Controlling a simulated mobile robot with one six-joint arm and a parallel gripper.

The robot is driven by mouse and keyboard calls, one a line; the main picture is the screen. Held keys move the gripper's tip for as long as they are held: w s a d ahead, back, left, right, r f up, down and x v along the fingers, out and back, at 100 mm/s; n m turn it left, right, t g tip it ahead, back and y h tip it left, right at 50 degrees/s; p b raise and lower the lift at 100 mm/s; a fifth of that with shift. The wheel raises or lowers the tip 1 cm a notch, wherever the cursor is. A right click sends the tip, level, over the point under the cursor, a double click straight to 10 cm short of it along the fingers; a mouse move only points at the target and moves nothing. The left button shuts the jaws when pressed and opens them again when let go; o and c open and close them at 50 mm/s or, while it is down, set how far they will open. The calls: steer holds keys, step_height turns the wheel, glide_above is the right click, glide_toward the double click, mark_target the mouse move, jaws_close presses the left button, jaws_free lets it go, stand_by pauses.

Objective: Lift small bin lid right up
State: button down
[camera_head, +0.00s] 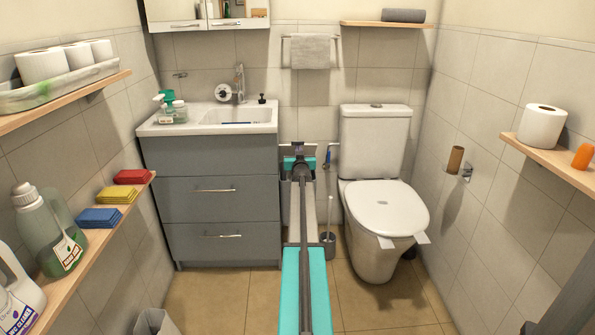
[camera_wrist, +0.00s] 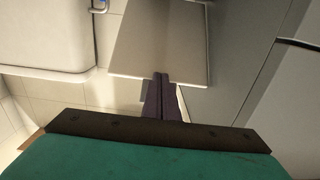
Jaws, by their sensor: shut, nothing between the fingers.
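My gripper (camera_head: 298,148) is at the gap between the grey cabinet and the toilet, its dark fingers pointing away from the head camera. In the wrist view the fingers (camera_wrist: 161,90) are together and empty. Their tips are at the bright edge of a flat pale grey panel (camera_wrist: 160,40), which looks like the small bin's lid. I cannot tell whether they touch it or how far it is tilted.
The toilet (camera_head: 375,175) stands close right of my arm and the drawer cabinet (camera_head: 212,205) close left. A toilet brush holder (camera_head: 328,240) stands on the floor beside my arm. An open pale container (camera_head: 155,322) is at the bottom left. Shelves line both side walls.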

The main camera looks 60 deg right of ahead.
steer(key=shift+w+d+r+p, duration=0.35)
steer(key=shift+w+d+p, duration=0.2)
steer(key=shift+d, duration=0.25)
steer(key=shift+w+d+r+p, duration=0.35)
steer(key=shift+w+d+p, duration=0.15)
steer(key=shift+d, duration=0.25)
